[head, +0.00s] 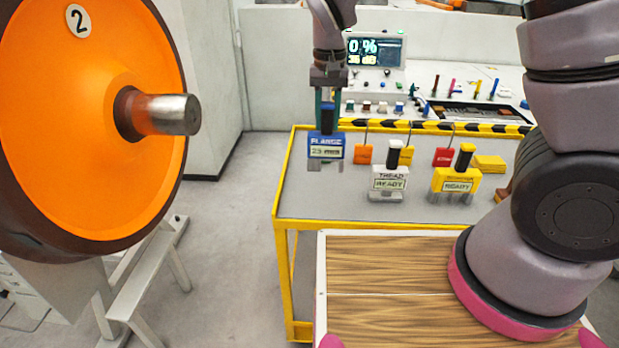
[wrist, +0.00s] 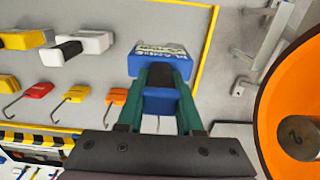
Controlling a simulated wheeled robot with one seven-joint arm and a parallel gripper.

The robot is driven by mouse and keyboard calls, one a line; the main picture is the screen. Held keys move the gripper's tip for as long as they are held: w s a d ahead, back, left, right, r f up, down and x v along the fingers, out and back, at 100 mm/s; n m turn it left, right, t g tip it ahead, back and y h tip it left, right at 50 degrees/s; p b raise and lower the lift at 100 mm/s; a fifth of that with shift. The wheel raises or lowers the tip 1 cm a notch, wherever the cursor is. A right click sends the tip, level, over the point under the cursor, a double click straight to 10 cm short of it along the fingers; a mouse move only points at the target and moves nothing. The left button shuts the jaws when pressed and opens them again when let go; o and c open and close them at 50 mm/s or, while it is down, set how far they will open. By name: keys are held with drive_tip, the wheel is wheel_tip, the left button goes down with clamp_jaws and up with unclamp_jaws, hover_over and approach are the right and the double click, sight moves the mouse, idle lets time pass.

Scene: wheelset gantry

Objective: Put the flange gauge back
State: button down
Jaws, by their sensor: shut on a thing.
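The blue flange gauge (head: 326,147), with a label reading FLANGE and 23 mm, hangs upright in my gripper (head: 327,105). My gripper is shut on its dark handle and holds it over the left part of the grey table top (head: 310,200). In the wrist view the gauge (wrist: 160,64) shows between the two green fingers (wrist: 160,95). I cannot tell from the head view whether its feet touch the table.
A white thread gauge (head: 389,183) and a yellow gauge (head: 456,182) stand on the table to the right. Red, orange and yellow hooked tags (head: 364,154) lie behind. A large orange wheel (head: 90,120) stands at left. A console with a screen (head: 375,50) is behind.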

sight(325, 153)
wheel_tip(325, 153, down, 6)
drive_tip(key=shift+w+a+r, duration=0.1)
drive_tip(key=shift+a+r, duration=0.05)
drive_tip(key=shift+r, duration=0.05)
drive_tip(key=shift+f, duration=2)
drive_tip(key=c, duration=0.6)
unclamp_jaws()
drive_tip(key=shift+o, duration=0.2)
drive_tip(key=shift+r, duration=0.1)
wheel_tip(325, 153, up, 12)
drive_tip(key=d+r+m+t+y, duration=0.1)
drive_tip(key=d+r+y, duration=0.1)
drive_tip(key=d+r, duration=0.65)
drive_tip(key=s+d+r+m+t, duration=0.2)
drive_tip(key=s+d+r+t, duration=0.4)
drive_tip(key=s+d+r, duration=0.6)
drive_tip(key=shift+s+d+r+m, duration=0.15)
drive_tip(key=shift+d+r+m, duration=0.3)
drive_tip(key=shift+d, duration=0.75)
